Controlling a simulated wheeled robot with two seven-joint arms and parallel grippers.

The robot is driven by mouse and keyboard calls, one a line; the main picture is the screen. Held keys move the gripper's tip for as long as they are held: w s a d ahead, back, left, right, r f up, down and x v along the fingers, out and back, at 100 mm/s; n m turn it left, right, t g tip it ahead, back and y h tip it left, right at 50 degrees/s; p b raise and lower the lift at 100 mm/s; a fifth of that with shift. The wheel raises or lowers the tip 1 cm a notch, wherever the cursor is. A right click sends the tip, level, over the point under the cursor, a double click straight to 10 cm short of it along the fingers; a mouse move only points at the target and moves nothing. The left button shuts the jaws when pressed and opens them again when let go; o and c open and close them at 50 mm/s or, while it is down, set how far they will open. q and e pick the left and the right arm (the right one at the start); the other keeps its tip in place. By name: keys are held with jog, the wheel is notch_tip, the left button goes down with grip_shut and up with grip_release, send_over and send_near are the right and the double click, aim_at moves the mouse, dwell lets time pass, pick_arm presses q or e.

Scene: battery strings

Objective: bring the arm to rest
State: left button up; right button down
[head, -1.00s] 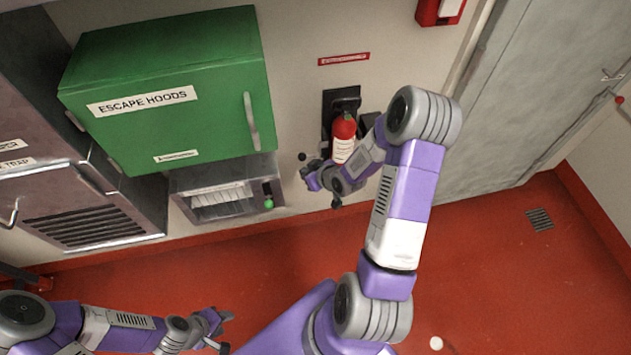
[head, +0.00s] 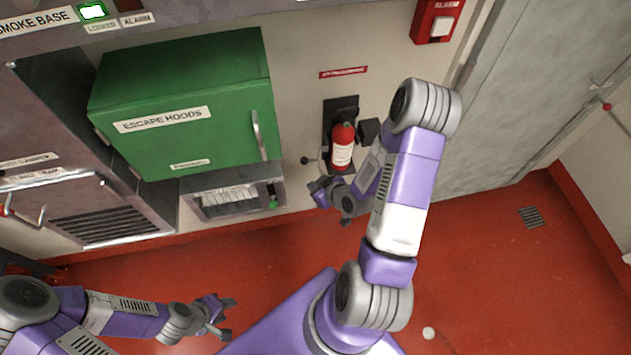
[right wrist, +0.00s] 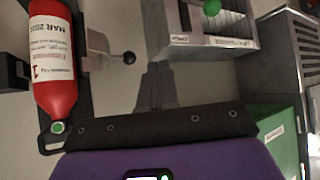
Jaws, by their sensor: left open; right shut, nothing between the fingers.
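My right arm reaches up from the lower middle of the head view and bends back toward the wall. Its gripper (head: 320,190) is shut and empty, in front of the wall just below and left of the red fire extinguisher (head: 343,148). The right wrist view shows the shut fingers (right wrist: 157,80) with nothing between them, and the extinguisher (right wrist: 50,70) to their left, apart from them. My left gripper (head: 226,315) is open and empty above the red floor at the lower left.
A green escape hoods cabinet (head: 185,100) hangs left of the extinguisher, with a grey dispenser (head: 235,192) below it. A lever with a black ball (right wrist: 128,58) sits close to the right fingers. A red alarm box (head: 436,20) and grey door (head: 520,100) are at right. Floor (head: 470,260) is open.

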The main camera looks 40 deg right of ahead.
pick_arm(q)
jog(key=shift+r+p, duration=0.85)
jog(key=shift+r, duration=0.3)
